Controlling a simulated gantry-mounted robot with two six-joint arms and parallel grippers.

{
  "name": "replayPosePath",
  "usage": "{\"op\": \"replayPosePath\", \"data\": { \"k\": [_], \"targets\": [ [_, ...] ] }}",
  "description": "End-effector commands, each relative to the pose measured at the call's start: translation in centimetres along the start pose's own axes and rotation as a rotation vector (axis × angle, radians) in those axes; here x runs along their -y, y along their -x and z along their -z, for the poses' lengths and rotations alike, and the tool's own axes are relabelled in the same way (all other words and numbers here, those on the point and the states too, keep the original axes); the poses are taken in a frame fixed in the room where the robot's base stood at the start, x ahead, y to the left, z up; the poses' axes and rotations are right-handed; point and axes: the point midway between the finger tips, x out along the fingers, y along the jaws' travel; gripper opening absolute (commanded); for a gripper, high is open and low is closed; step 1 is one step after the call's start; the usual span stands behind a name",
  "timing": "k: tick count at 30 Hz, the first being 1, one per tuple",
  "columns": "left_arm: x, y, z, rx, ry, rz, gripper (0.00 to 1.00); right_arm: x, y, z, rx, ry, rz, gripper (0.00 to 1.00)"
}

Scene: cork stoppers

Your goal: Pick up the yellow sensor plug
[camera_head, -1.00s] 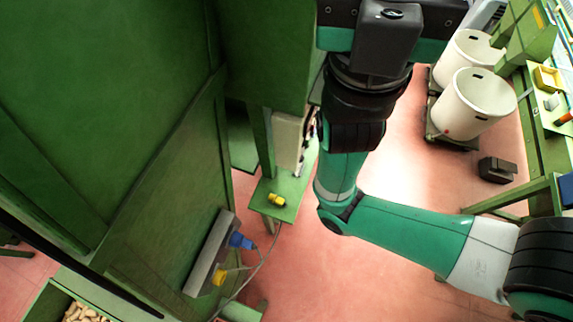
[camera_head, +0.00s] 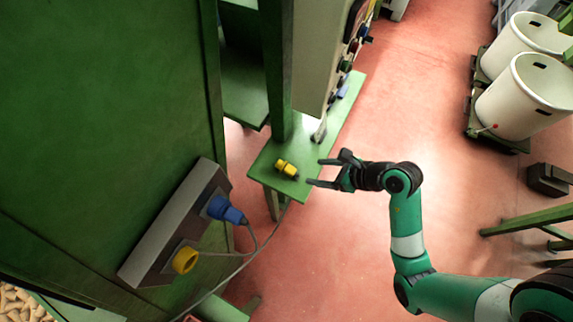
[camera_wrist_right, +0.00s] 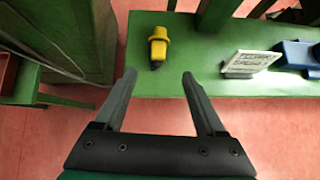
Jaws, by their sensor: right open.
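The yellow sensor plug (camera_head: 286,168) lies on a narrow green shelf (camera_head: 264,160), near the shelf's front end. It has a dark tip. In the right wrist view the plug (camera_wrist_right: 158,45) lies ahead of the fingers, a little left of the middle of the gap. My right gripper (camera_head: 316,172) is open and empty, just right of the plug and apart from it. In the right wrist view its two fingers (camera_wrist_right: 158,78) are spread on either side below the plug. My left gripper is not in view.
A grey box (camera_head: 150,240) on the green machine wall holds a blue connector (camera_head: 226,209) and a yellow socket (camera_head: 185,260), with a grey cable hanging. A control panel (camera_head: 318,60) stands behind the shelf. White bins (camera_head: 524,97) stand far right.

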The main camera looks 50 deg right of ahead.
Motion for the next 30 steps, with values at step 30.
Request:
{"op": "replayPosePath", "data": {
  "k": [30],
  "targets": [
    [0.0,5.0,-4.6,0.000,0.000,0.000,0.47,-0.4,-11.4,0.7,-0.006,-0.003,0.002,0.72]
  ]
}}
